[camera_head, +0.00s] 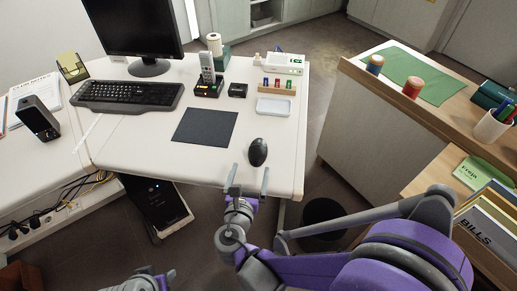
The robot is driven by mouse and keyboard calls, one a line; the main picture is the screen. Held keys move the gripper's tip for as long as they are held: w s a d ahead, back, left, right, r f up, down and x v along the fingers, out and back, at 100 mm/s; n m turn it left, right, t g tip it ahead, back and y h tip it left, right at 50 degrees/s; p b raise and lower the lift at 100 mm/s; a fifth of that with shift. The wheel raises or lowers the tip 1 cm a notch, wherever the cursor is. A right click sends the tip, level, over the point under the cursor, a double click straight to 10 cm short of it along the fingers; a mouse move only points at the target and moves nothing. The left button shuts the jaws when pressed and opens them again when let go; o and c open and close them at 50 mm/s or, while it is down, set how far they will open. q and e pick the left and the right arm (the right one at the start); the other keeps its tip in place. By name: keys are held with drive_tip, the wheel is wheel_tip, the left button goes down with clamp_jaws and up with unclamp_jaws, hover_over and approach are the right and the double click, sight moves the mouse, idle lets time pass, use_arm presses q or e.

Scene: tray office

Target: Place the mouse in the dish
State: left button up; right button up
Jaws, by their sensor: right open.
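A black mouse (258,152) lies on the white desk near its front edge, to the right of a dark square mat. A small pale rectangular dish (274,107) lies farther back on the desk, and I see nothing in it. My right gripper (248,180) is open and empty at the desk's front edge, just in front of the mouse, its fingers apart and pointing toward it. It does not touch the mouse as far as I can see. My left gripper (150,278) shows only partly at the bottom edge, and its jaws are unclear.
The dark mat (204,126) lies left of the mouse. A keyboard (127,95), a monitor (135,25) and a phone (208,75) stand farther back. A holder with small coloured items (277,86) is behind the dish. Desk surface between mouse and dish is clear.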

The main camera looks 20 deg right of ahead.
sight(256, 158)
drive_tip(key=x, duration=0.3)
drive_tip(key=shift+w+d, duration=0.15)
drive_tip(key=shift+d, duration=0.05)
drive_tip(key=shift+d+b+x, duration=0.1)
drive_tip(key=shift+b+x, duration=0.25)
drive_tip(key=shift+x, duration=1)
drive_tip(key=shift+d+b+x, duration=0.15)
drive_tip(key=shift+b+x, duration=0.15)
drive_tip(key=shift+x, duration=1.05)
drive_tip(key=c, duration=1.5)
drive_tip(key=r+p, duration=0.1)
drive_tip(key=r, duration=0.3)
drive_tip(key=r+p, duration=0.2)
drive_tip(key=r, duration=0.2)
drive_tip(key=shift+s+r, duration=0.2)
drive_tip(key=shift+r, duration=0.1)
drive_tip(key=shift+w+d+r, duration=0.15)
drive_tip(key=shift+d+r, duration=0.05)
drive_tip(key=shift+r, duration=0.05)
drive_tip(key=d+f, duration=0.1)
drive_tip(key=w+d+f+n+y, duration=0.1)
drive_tip(key=d+f+y, duration=0.1)
drive_tip(key=shift+w+f+n+t, duration=0.3)
drive_tip(key=shift+w+t, duration=0.05)
drive_tip(key=shift+t, duration=0.05)
drive_tip(key=shift+d, duration=0.1)
